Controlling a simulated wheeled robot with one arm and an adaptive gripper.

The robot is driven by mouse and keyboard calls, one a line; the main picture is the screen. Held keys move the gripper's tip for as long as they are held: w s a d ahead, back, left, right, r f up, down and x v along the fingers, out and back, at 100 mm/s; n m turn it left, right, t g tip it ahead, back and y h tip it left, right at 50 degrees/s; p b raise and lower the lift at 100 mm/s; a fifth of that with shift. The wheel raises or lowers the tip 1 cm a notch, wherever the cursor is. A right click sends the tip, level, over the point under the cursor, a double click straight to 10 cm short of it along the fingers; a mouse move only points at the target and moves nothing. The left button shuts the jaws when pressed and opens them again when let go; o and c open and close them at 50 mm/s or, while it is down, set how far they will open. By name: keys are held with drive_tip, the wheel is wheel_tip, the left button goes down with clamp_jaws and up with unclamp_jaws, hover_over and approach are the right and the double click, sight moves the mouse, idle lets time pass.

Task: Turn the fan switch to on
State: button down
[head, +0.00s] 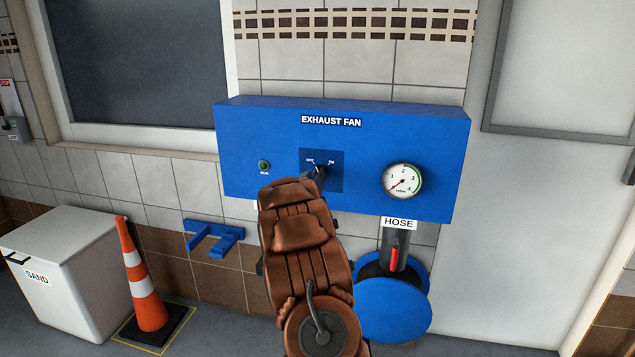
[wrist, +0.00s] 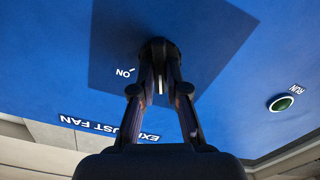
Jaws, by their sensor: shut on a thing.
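The blue exhaust fan box (head: 235,150) hangs on the tiled wall in the head view. The black fan switch (wrist: 160,48) sits on a darker blue square plate (head: 337,183), with OFF and ON printed above it in the head view. My gripper (head: 316,174) reaches the switch from below, and its two fingers (wrist: 160,75) are shut on the knob in the wrist view. A white mark shows between the fingers. The ON label (wrist: 124,72) is in clear view beside them; the OFF label is hidden there.
A green RUN lamp (head: 264,165) is left of the switch and a round gauge (head: 402,181) is right, its needle low. Below are a hose port with a red handle (head: 394,258) and a blue disc (head: 393,310). A cone (head: 147,290) and sand bin (head: 75,270) stand left.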

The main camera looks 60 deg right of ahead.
drive_tip(key=shift+s+d+r+m+b, duration=0.1)
drive_tip(key=shift+s+m+b, duration=0.05)
drive_tip(key=shift+m+b, duration=2.8)
drive_tip(key=shift+s+d+r+m+b, duration=0.15)
drive_tip(key=shift+m+b, duration=1.9)
drive_tip(key=shift+m, duration=1.8)
drive_tip(key=shift+f, duration=0.1)
drive_tip(key=c, duration=1.2)
unclamp_jaws()
drive_tip(key=shift+c, duration=0.2)
drive_tip(key=shift+o, duration=0.3)
drive_tip(key=shift+a+f, duration=0.1)
drive_tip(key=shift+a, duration=0.1)
drive_tip(key=v, duration=1.1)
drive_tip(key=shift+s+a, duration=0.15)
drive_tip(key=shift+a, duration=0.25)
